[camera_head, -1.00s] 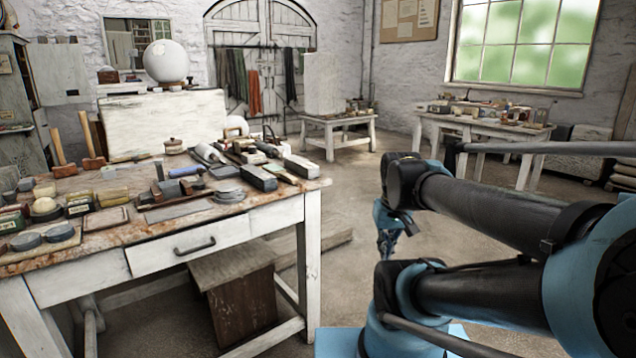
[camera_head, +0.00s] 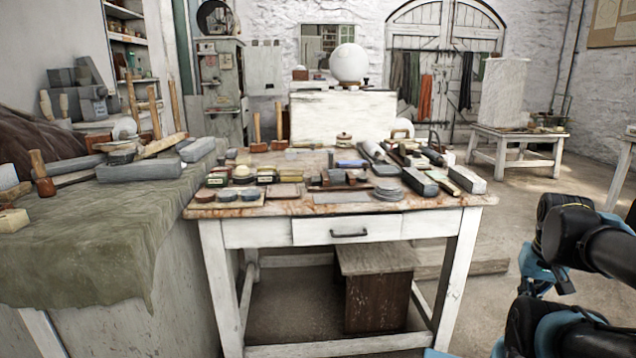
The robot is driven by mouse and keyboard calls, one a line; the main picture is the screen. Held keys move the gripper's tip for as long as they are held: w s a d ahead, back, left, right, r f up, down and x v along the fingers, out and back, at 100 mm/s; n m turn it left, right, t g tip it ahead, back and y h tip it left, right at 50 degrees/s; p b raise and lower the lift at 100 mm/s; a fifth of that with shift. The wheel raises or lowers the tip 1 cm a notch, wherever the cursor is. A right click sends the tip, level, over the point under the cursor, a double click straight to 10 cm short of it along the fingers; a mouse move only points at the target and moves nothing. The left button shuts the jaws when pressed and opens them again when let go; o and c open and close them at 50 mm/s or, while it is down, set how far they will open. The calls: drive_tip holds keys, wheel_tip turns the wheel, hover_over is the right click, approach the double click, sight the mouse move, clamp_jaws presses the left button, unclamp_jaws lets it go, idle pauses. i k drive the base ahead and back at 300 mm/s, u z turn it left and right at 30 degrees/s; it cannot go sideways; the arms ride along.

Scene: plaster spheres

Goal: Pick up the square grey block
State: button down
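Several grey blocks show, and I cannot tell which one is the square grey block. One grey block (camera_head: 467,180) lies at the right end of the white workbench (camera_head: 270,230), with a darker grey block (camera_head: 420,182) to its left. A long grey block (camera_head: 138,171) and a shorter grey block (camera_head: 197,149) lie on the green-draped table at left. My folded arm is at the lower right, apart from all the blocks. A blue part near its end (camera_head: 533,284) shows, but I cannot make out gripper fingers or anything held.
The green cloth (camera_head: 90,230) covers the left table, which adjoins the workbench. Tins, tools and mallets crowd the workbench top. A wooden box (camera_head: 377,290) stands underneath. A white plaster sphere (camera_head: 349,63) stands behind. Bare floor (camera_head: 500,240) lies right of the workbench.

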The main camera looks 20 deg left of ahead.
sight(337, 176)
drive_tip(key=u, duration=1.3)
